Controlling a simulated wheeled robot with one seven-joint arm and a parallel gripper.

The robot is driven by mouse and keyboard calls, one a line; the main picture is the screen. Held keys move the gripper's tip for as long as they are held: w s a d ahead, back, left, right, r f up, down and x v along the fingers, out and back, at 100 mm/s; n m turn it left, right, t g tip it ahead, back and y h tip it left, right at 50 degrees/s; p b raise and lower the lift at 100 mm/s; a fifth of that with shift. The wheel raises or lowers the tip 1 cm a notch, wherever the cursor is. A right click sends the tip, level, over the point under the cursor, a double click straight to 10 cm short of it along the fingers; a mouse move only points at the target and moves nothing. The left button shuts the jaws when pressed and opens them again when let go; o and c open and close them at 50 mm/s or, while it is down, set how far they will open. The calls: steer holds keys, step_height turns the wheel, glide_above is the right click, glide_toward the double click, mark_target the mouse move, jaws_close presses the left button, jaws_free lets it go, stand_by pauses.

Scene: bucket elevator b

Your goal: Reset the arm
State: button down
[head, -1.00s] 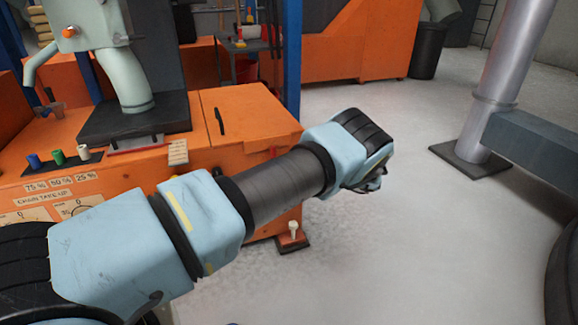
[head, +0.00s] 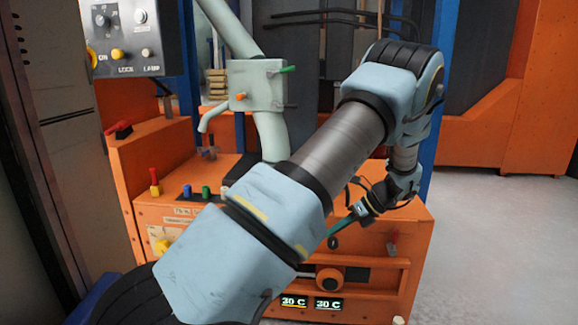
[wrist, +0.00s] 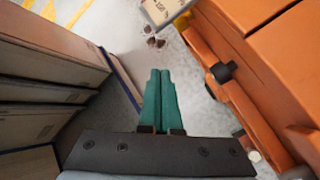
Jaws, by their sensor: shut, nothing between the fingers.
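My gripper (head: 332,241) shows in the head view at the end of my bent arm, in front of the orange machine (head: 390,228). Its fingers point down and to the left. In the wrist view, my gripper's two teal fingers (wrist: 159,76) lie side by side, shut, with nothing between them. My light blue arm crosses the head view from the lower left to the upper right, folds at the elbow and hides part of the machine.
A control panel (head: 125,35) is at the upper left. Two lit displays (head: 328,303) read 30 C low on the machine. A pale green pipe with a box (head: 255,85) stands behind my arm. Clear grey floor (head: 500,230) is at the right.

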steer(key=s+a+r+n+h, duration=0.55)
steer(key=s+a+n, duration=0.4)
steer(key=n, duration=0.45)
steer(key=s+a+r+n+h, duration=0.4)
steer(key=s+a+r+n, duration=0.2)
steer(key=s+a+n, duration=0.55)
steer(key=w+r+p, duration=0.1)
steer(key=r+p, duration=1.2)
steer(key=w+d+r+n+p, duration=0.1)
steer(key=w+r+p, duration=0.1)
steer(key=r+p, duration=1.1)
steer(key=shift+d+r+p, duration=0.2)
steer(key=shift+d+p, duration=0.05)
steer(key=shift+p, duration=0.3)
steer(key=shift+w+n, duration=0.1)
steer(key=shift+n, duration=0.15)
